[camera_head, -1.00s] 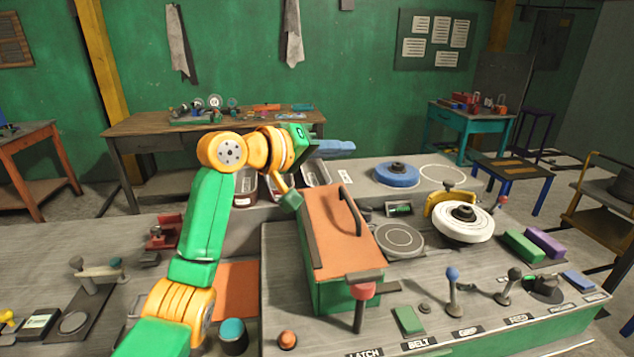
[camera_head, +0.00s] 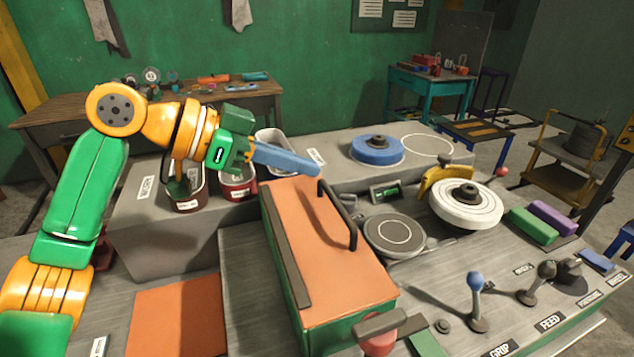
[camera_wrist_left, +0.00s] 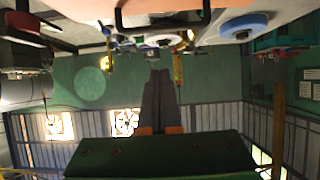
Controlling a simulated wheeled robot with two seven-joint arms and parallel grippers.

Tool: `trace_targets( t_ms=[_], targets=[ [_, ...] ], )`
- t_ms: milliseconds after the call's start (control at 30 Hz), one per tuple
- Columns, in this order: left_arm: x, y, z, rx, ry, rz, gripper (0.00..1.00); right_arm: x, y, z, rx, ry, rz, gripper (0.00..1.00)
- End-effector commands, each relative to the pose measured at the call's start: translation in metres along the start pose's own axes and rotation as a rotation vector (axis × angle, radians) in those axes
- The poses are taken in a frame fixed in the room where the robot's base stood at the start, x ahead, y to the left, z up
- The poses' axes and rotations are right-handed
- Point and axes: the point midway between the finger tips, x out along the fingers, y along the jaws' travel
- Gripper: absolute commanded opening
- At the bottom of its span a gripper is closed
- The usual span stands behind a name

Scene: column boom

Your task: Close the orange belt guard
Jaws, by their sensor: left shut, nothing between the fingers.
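The orange belt guard (camera_head: 330,250) is a long orange cover lying over a green box on the bench, with a black handle (camera_head: 338,212) along its right side. Its lid looks flat on the box; a small gap cannot be ruled out. My left gripper (camera_head: 316,168) is shut and empty, its blue fingers pointing right above the guard's far end. I cannot tell whether they touch the handle. In the left wrist view the gripper's closed fingers (camera_wrist_left: 159,76) stand below an orange panel with a dark handle at the top edge. My right gripper is out of view.
A red-knobbed lever (camera_head: 380,338) stands at the guard's near end. Right of it are a round grey plate (camera_head: 394,234), a white wheel (camera_head: 466,205) and a blue-knobbed lever (camera_head: 476,300). A blue disc (camera_head: 377,150) and red bins (camera_head: 237,185) lie behind.

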Motion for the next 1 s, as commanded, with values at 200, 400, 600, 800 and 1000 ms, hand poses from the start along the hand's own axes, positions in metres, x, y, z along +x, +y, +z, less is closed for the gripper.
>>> trace_targets(
  t_ms=[200, 400, 600, 800, 1000],
  targets=[
    [0.035, 0.001, 0.015, -0.003, -0.002, 0.002, 0.00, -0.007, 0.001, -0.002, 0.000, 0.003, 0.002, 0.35],
    [0.047, 0.000, 0.027, -0.002, 0.000, 0.000, 0.00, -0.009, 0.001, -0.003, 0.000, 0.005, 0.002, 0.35],
    [0.048, 0.000, 0.028, -0.001, 0.001, -0.001, 0.00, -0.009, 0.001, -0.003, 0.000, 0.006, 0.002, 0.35],
    [0.050, 0.000, 0.029, -0.002, 0.001, 0.000, 0.00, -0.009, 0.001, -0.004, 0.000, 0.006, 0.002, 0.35],
    [0.066, 0.000, 0.039, -0.002, 0.000, 0.000, 0.00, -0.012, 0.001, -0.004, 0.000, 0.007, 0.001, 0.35]
  ],
)
